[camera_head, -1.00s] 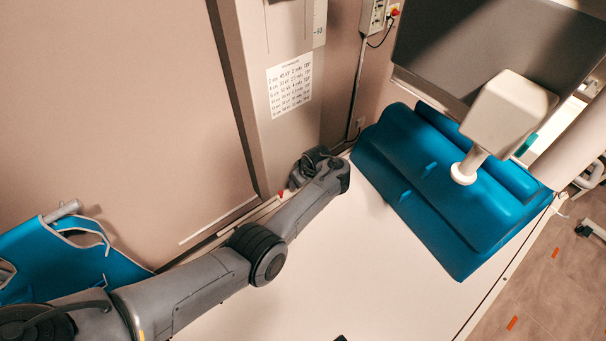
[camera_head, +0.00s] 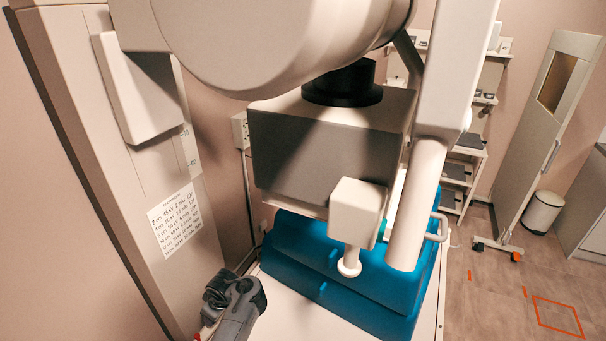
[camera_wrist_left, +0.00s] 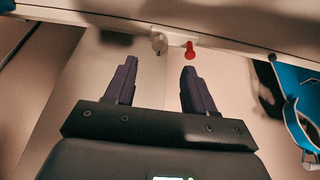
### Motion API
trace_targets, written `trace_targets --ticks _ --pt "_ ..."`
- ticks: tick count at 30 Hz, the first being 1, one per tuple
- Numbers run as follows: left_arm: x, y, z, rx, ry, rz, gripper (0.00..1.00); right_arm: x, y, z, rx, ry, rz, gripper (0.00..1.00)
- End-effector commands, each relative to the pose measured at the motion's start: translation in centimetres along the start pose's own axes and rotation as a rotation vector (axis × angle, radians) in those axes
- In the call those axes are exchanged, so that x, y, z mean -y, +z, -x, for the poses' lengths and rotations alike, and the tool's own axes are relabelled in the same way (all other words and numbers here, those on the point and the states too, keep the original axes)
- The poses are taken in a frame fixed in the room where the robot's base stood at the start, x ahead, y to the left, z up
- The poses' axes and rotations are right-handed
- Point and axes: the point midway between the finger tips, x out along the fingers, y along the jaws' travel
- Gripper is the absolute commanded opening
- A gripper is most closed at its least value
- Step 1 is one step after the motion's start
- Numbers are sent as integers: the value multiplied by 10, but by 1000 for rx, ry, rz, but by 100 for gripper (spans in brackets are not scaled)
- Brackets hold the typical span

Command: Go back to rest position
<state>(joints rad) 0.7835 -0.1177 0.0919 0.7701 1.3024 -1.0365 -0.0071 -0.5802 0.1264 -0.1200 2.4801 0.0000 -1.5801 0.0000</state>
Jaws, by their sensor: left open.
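My left arm shows at the bottom of the head view, its dark grey end (camera_head: 232,300) raised near the column with the printed chart. The fingers are hard to make out there. In the left wrist view my left gripper (camera_wrist_left: 158,88) is open, with two dark fingers apart and nothing between them. I cannot tell whether the fingers touch anything. My right gripper is in neither view.
A blue padded block (camera_head: 350,285) lies on the white table (camera_head: 283,318), under the scanner head (camera_head: 320,150). The column (camera_head: 110,170) stands close to my left arm.

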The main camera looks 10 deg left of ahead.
Motion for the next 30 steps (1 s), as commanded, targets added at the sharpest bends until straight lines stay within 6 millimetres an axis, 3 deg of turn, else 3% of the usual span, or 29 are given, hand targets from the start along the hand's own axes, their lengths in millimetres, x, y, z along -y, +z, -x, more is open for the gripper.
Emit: trace_targets --ticks 7,13,17,21,30 --pt "30 15 -36 18 134 -174 54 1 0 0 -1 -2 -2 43" --pt "80 50 -33 29 268 -459 54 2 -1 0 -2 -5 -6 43" --pt "125 83 -11 36 334 -678 54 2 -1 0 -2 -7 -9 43" --pt "177 119 25 46 384 -909 54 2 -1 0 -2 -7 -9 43" --pt "260 168 97 53 438 -1253 54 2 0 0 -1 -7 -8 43"
